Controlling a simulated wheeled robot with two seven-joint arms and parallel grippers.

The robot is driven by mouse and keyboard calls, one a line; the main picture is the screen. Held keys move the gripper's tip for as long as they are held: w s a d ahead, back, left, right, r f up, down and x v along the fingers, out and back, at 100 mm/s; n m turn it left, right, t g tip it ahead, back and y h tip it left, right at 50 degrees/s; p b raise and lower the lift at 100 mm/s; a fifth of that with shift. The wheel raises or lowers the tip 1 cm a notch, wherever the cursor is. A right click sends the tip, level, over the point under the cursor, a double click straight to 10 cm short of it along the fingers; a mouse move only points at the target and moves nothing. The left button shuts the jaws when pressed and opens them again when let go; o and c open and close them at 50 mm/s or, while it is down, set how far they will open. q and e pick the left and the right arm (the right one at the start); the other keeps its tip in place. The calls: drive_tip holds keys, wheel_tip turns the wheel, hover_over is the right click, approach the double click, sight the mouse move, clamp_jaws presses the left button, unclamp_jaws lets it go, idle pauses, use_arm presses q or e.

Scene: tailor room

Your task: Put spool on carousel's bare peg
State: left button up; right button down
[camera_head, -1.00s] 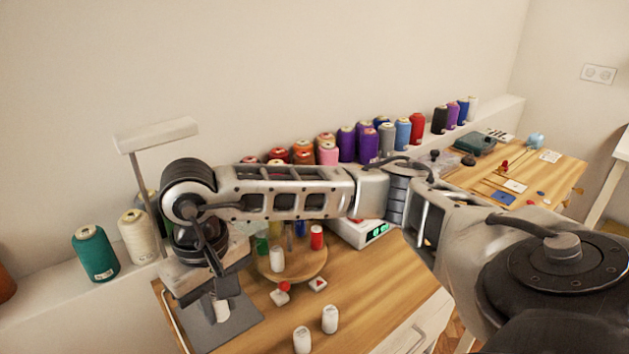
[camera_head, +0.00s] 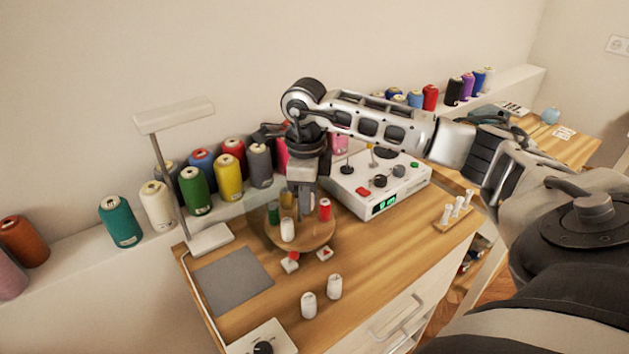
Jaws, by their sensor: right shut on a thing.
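The carousel is a round wooden disc (camera_head: 318,240) on the table, carrying a green spool (camera_head: 274,212), a white spool (camera_head: 288,230), a red spool (camera_head: 325,209) and a yellowish one (camera_head: 287,200) at the back. My right gripper (camera_head: 303,207) points down over the middle to back part of the carousel, shut on a spool. The held spool is mostly hidden by the fingers and the spools in front. I cannot tell whether it touches a peg, and the bare peg is not clearly visible. My left gripper is not in view.
Two white spools (camera_head: 308,304) (camera_head: 334,286) stand in front of the carousel. Small blocks with red marks (camera_head: 290,262) (camera_head: 324,253) lie at its front edge. A control box (camera_head: 380,190) stands to the right, a lamp (camera_head: 210,238) to the left. The grey mat (camera_head: 233,281) is clear.

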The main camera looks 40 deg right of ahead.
drive_tip(key=d+m, duration=0.1)
drive_tip(key=d+f+m+b, duration=0.1)
drive_tip(key=m, duration=0.1)
drive_tip(key=shift+d, duration=0.1)
drive_tip(key=shift+f+b, duration=0.4)
drive_tip(key=shift+f, duration=0.25)
drive_tip(key=shift+f+b, duration=0.9)
drive_tip(key=shift+f, duration=0.35)
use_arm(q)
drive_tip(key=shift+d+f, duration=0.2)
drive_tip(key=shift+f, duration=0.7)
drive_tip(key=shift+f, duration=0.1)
use_arm(e)
drive_tip(key=shift+f, duration=0.1)
use_arm(q)
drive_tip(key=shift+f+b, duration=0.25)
drive_tip(key=shift+b, duration=0.05)
use_arm(e)
drive_tip(key=shift+f, duration=0.35)
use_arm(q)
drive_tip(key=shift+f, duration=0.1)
use_arm(e)
drive_tip(key=shift+f, duration=0.2)
